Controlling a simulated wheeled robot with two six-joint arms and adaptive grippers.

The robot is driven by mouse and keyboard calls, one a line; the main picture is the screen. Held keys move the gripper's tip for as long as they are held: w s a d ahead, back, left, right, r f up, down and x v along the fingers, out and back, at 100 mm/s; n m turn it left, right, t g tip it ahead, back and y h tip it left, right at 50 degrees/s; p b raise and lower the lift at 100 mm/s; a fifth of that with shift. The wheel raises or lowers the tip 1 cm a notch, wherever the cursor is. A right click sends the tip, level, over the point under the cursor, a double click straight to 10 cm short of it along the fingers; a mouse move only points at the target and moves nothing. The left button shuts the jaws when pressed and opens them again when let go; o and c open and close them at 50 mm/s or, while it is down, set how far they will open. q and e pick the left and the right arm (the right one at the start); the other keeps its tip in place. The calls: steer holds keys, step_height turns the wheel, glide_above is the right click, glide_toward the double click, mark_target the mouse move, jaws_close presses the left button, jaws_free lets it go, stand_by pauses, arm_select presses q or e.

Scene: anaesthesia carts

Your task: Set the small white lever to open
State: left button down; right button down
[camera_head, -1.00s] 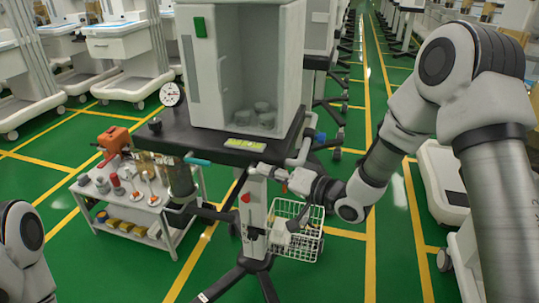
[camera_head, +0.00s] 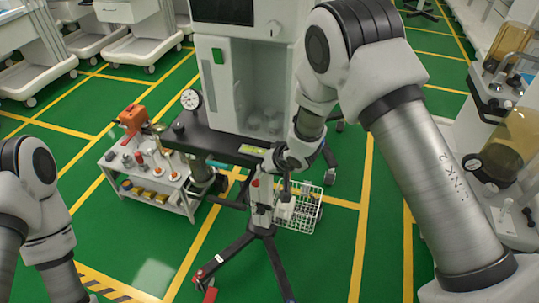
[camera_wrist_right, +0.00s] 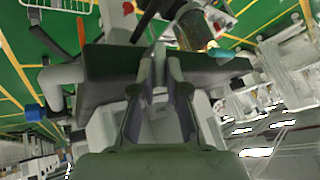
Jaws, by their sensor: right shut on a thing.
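The anaesthesia cart's black shelf (camera_head: 225,145) stands in the middle of the head view, under its white cabinet (camera_head: 218,80). My right gripper (camera_head: 279,172) is at the front edge of this shelf, by the top of the white column. In the right wrist view my right gripper (camera_wrist_right: 164,62) has its fingers closed in around a small pale part, which looks like the small white lever (camera_wrist_right: 160,93). The fingers and wrist hide most of the lever, so its position cannot be told. My left gripper is out of view; only my left arm shows.
A wire basket (camera_head: 302,212) hangs right of the column. A white trolley (camera_head: 150,182) with bottles and an orange device (camera_head: 131,119) stands at left. Green floor in front is mostly clear, except the cart's black legs.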

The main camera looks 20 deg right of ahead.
steer(key=shift+w+a+r+g+h+p, duration=0.1)
steer(key=shift+a+r+g+h+p, duration=0.3)
steer(key=shift+p, duration=0.75)
arm_select(q)
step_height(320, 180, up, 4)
steer(key=shift+p, duration=0.3)
arm_select(e)
steer(key=shift+f+h, duration=0.3)
steer(key=c, duration=1.5)
jaws_free()
steer(key=shift+w, duration=0.1)
steer(key=shift+o, duration=0.2)
steer(key=v, duration=1.2)
steer(key=shift+w, duration=0.2)
